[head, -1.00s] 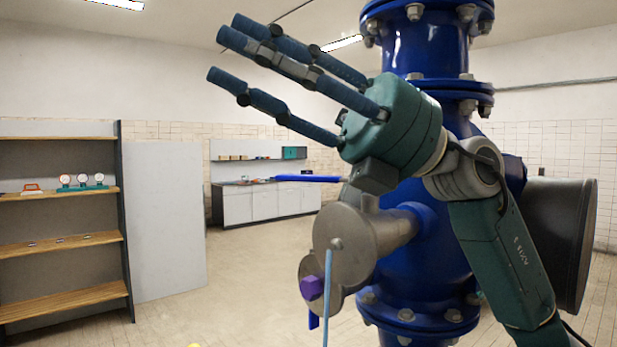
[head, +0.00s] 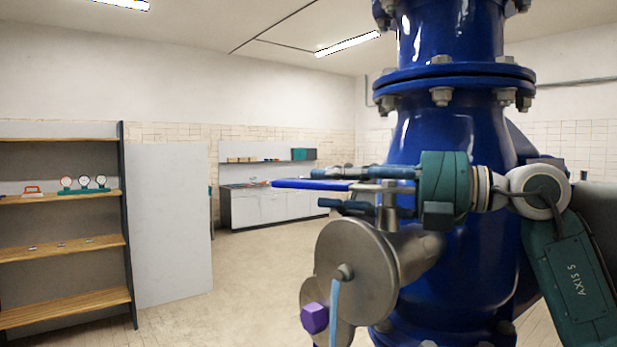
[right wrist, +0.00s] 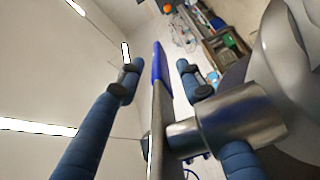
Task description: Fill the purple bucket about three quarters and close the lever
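The lever (head: 308,184) has a blue handle and points left from the top of a grey metal valve (head: 352,262). A thin light-blue stream (head: 333,312) runs down from the valve's front; it looks like water. My right gripper (head: 326,188) is level at the lever, with blue fingers above and below the handle. In the right wrist view the lever (right wrist: 157,70) passes between the spread fingers of the gripper (right wrist: 160,68), with gaps on both sides. The purple bucket is not in view. My left gripper is not in view.
A large blue flanged pipe (head: 455,130) stands close behind the valve. A purple hexagonal knob (head: 314,318) sits on the valve's lower left. Wooden shelves (head: 62,247) with gauges stand at the left, and a counter (head: 270,208) at the back. The floor between is clear.

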